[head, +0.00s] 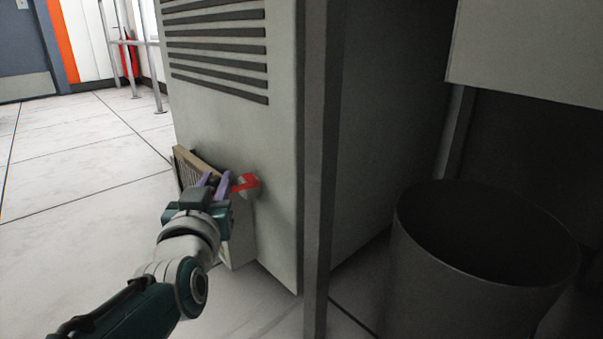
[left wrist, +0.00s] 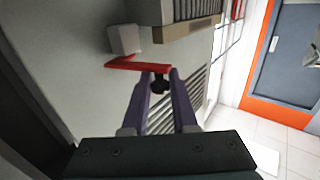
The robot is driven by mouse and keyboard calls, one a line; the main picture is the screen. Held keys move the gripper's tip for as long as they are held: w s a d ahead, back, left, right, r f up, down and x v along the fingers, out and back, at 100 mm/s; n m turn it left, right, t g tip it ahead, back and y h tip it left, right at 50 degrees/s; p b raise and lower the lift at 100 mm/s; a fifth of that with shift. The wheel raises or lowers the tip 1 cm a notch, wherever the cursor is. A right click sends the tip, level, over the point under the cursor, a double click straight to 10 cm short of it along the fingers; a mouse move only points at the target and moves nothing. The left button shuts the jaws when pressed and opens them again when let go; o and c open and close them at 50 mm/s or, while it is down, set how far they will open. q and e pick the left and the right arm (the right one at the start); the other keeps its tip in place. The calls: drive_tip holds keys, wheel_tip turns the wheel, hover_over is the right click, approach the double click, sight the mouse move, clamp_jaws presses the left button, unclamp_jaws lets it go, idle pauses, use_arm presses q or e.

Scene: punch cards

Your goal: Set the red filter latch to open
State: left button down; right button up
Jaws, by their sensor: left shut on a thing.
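The red filter latch (head: 246,183) is on the side of the light grey cabinet, beside a tan-framed filter (head: 181,165). In the left wrist view the latch (left wrist: 130,63) is a red bar by a pale block, its end at my fingertips. My left gripper (head: 225,183) has purple fingers and is shut on the latch's end. It also shows in the left wrist view (left wrist: 158,75), where a small dark piece sits between the fingers. The filter frame (left wrist: 192,30) appears beyond the latch there. My right gripper is in neither view.
The grey cabinet (head: 275,130) has dark vent slots on its front. A dark post stands to its right, and a dark round bin (head: 470,275) is at the lower right. Pale tiled floor (head: 80,180) is clear at the left.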

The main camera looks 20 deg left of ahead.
use_arm(q)
drive_tip(key=shift+d+f, duration=0.1)
drive_tip(key=shift+f, duration=0.1)
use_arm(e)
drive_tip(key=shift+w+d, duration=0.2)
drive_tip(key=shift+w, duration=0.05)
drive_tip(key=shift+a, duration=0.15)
use_arm(q)
drive_tip(key=c, duration=0.7)
unclamp_jaws()
drive_tip(key=shift+w+r, duration=0.1)
drive_tip(key=shift+r, duration=0.05)
